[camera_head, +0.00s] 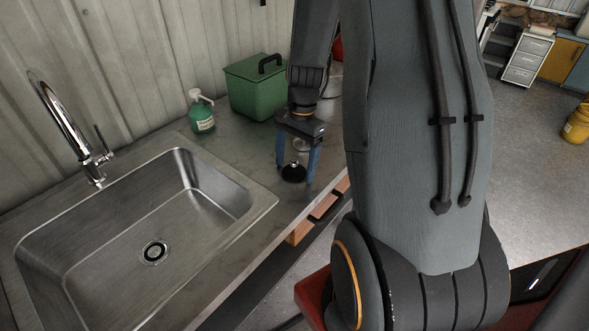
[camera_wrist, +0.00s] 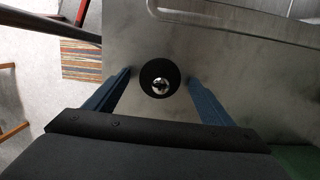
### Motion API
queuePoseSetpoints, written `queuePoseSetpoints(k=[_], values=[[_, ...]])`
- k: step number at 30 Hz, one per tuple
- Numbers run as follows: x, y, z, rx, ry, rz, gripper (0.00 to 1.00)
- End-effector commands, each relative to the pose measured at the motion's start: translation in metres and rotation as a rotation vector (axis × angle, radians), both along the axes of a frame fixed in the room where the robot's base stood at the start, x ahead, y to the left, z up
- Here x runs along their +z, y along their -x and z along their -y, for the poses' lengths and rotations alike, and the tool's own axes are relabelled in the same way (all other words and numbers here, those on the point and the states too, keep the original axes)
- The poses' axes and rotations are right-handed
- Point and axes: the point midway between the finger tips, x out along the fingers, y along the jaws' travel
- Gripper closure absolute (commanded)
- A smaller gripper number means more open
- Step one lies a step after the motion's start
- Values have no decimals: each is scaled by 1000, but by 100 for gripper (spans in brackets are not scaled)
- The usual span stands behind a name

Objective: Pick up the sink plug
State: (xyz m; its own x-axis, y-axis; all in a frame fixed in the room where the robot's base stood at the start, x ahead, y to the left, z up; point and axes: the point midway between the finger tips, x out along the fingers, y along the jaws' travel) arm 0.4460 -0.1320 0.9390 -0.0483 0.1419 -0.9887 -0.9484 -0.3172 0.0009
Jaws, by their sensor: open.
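The sink plug (camera_head: 294,172) is a round black disc with a shiny metal knob on top. It lies on the grey counter to the right of the sink. In the wrist view the plug (camera_wrist: 159,79) shows from above, between the two blue fingers and slightly ahead of their tips. My gripper (camera_head: 298,176) points down over the plug, with a finger on either side in the head view. My gripper (camera_wrist: 160,77) is open and empty. I cannot tell the exact height of the fingertips over the counter.
The steel sink (camera_head: 262,204) with its tap (camera_head: 62,118) lies left of the plug. A green soap bottle (camera_head: 202,115) and a green box (camera_head: 252,88) stand behind. The counter's front edge (camera_head: 318,206) is close on the right. A striped rug (camera_wrist: 82,60) lies on the floor below.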

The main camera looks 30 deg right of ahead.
Motion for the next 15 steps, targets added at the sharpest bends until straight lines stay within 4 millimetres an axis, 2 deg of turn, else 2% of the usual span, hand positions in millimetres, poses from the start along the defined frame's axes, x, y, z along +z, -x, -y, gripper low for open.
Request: queuePoseSetpoints(k=[5, 8, 13, 15], values=[[0, 0, 0, 0, 0, 0, 24], [0, 0, 0, 1, 0, 0, 38], [0, 0, 0, 1, 0, 0, 66], [0, 0, 0, 1, 0, 1, 69]])
